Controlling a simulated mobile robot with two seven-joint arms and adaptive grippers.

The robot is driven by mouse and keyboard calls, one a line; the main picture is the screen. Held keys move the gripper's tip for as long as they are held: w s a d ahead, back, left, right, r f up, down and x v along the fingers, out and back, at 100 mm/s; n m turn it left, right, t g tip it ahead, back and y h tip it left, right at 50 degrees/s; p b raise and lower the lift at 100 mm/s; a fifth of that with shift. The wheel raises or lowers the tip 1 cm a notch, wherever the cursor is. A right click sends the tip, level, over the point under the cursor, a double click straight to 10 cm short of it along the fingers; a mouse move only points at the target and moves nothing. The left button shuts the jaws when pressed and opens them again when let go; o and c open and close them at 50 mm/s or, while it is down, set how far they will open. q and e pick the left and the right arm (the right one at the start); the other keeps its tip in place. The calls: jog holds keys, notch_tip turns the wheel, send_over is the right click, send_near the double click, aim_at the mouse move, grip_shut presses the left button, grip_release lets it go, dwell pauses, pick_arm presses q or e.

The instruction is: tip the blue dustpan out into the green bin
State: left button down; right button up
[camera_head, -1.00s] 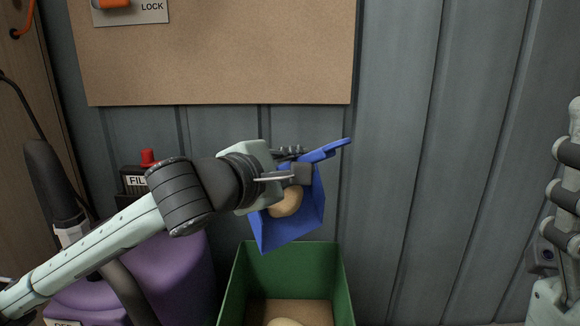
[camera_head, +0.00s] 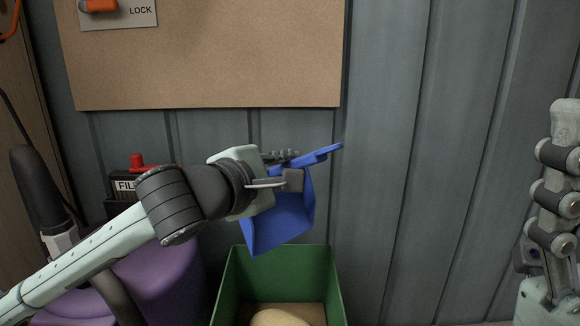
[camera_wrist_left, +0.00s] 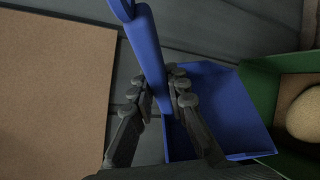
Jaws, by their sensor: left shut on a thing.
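The blue dustpan (camera_head: 280,225) hangs tilted above the back of the green bin (camera_head: 228,290) in the head view, its pan pointing down. My left gripper (camera_head: 290,180) is shut on its handle, which also shows between the fingers in the left wrist view (camera_wrist_left: 150,62). The visible part of the pan is empty. A tan, rounded lump (camera_head: 279,317) lies in the bin, and it also shows at the right edge of the left wrist view (camera_wrist_left: 306,114). The bin's front is cut off below. My right arm stands at the right edge; its gripper is out of view.
A purple rounded container (camera_head: 165,283) stands left of the bin, with a black labelled box with a red top (camera_head: 124,184) behind it. A brown board (camera_head: 205,55) is on the grey corrugated wall (camera_head: 400,200). The space right of the bin looks clear.

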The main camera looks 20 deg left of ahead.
dwell(0.4)
pick_arm(q)
jog(key=shift+r+n+g+p, duration=0.5)
jog(key=shift+r+n+p, duration=0.1)
jog(key=shift+n, duration=0.3)
jog(key=n+h, duration=0.1)
jog(key=r+n+g+p, duration=0.1)
jog(key=n, duration=0.1)
jog(key=shift+r+n+g+h, duration=0.2)
jog(key=shift+n+g+h, duration=0.1)
jog(key=shift+h, duration=0.1)
jog(key=n, duration=0.1)
jog(key=n+g+h+p, duration=0.1)
jog(key=shift+r+n+h, duration=0.3)
jog(key=shift+n+g, duration=0.3)
